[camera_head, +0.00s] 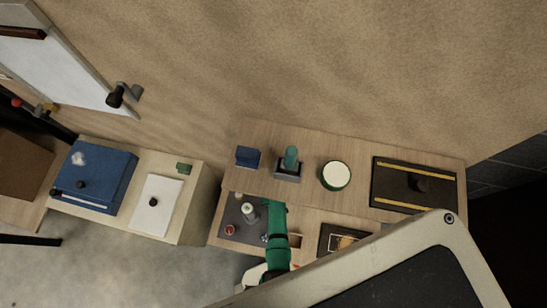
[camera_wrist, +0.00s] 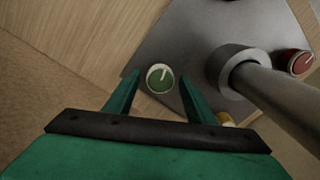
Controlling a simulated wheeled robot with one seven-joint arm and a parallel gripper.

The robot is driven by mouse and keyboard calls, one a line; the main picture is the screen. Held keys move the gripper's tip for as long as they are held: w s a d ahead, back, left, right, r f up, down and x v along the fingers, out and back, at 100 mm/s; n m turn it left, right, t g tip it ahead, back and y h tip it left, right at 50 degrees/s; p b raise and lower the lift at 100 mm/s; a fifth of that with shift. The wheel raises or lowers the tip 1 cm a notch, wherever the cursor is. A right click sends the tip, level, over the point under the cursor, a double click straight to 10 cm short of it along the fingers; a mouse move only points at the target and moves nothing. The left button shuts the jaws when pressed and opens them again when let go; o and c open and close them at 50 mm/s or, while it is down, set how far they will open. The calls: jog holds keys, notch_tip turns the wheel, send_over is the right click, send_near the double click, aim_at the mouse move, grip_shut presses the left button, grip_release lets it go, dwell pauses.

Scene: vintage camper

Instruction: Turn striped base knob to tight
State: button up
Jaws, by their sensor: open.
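A round green knob (camera_wrist: 157,84) with a white stripe and pale rim sits on a grey base plate (camera_wrist: 190,30) in the wrist view. My gripper (camera_wrist: 160,74) has two green fingers, open and apart, one on each side of this knob. No finger visibly touches it. In the head view my green gripper (camera_head: 272,208) reaches over the right part of the grey plate (camera_head: 238,207), and the striped knob is hidden there.
A thick grey post (camera_wrist: 262,82) rises from the plate right of my fingers. A red knob (camera_wrist: 299,63) is beyond it, and a small yellow part (camera_wrist: 226,118) lies by the right finger. A shelf (camera_head: 310,197) with several objects stands behind.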

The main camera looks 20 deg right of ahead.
jog(key=c, duration=1)
jog(key=shift+m, duration=0.8)
jog(key=shift+c, duration=0.2)
jog(key=o, duration=1)
jog(key=shift+o, duration=0.2)
jog(key=shift+r, duration=0.1)
notch_tip(320, 180, up, 11)
jog(key=shift+d+f, duration=0.2)
jog(key=shift+d, duration=0.05)
